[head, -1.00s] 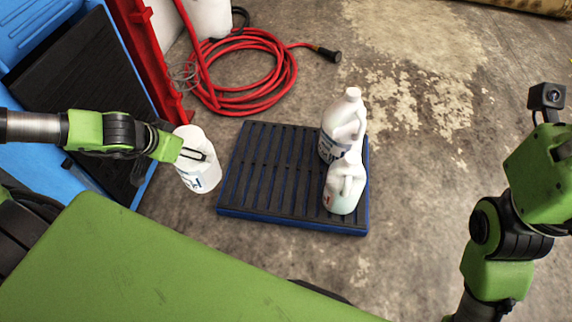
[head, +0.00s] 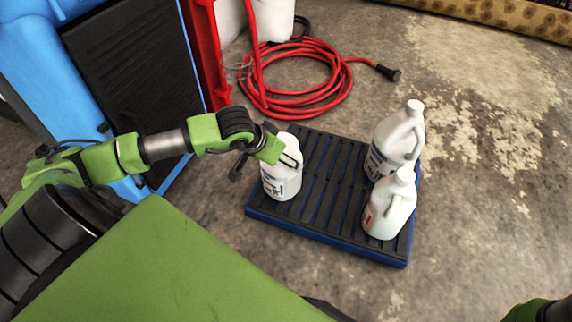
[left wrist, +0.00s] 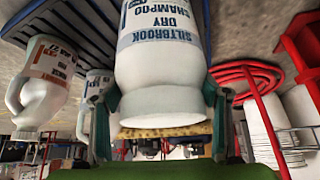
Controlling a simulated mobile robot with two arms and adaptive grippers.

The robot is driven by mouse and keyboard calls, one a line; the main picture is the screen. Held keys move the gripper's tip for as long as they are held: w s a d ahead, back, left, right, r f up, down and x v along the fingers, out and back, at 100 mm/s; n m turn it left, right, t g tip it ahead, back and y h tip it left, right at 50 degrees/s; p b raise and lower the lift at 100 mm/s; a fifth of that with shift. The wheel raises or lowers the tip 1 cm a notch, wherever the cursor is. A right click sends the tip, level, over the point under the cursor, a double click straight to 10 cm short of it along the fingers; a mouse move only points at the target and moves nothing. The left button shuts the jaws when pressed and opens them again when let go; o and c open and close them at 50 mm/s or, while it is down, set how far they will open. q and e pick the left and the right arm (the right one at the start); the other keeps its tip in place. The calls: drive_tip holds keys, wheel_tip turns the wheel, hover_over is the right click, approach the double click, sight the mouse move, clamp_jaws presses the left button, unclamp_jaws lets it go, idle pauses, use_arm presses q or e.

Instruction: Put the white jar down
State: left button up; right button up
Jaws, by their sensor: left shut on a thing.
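The white jar (head: 281,184) has a label reading "Siltbrook dry shampoo", legible in the left wrist view (left wrist: 160,65). My left gripper (head: 291,160) is shut on it near its top, with a finger on either side in the left wrist view (left wrist: 160,110). The jar is about upright at the left edge of the black slatted platform with blue sides (head: 325,240). I cannot tell whether its base touches the slats. My right gripper is out of view; only a bit of that arm shows at the bottom right corner.
Two white handled jugs, a rear one (head: 398,140) and a front one (head: 389,207), stand on the platform's right side. The slats between them and the jar are clear. A coiled red hose (head: 300,95) lies behind; a blue cabinet (head: 90,50) stands left.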

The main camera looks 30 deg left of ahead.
use_arm(q)
drive_tip(key=f+b, duration=0.2)
drive_tip(key=f, duration=0.1)
drive_tip(key=w+d+f+b, duration=0.1)
drive_tip(key=shift+f+b, duration=0.25)
drive_tip(key=shift+b, duration=0.15)
drive_tip(key=shift+r, duration=0.1)
drive_tip(key=o, duration=2.1)
drive_tip(key=shift+s, duration=0.1)
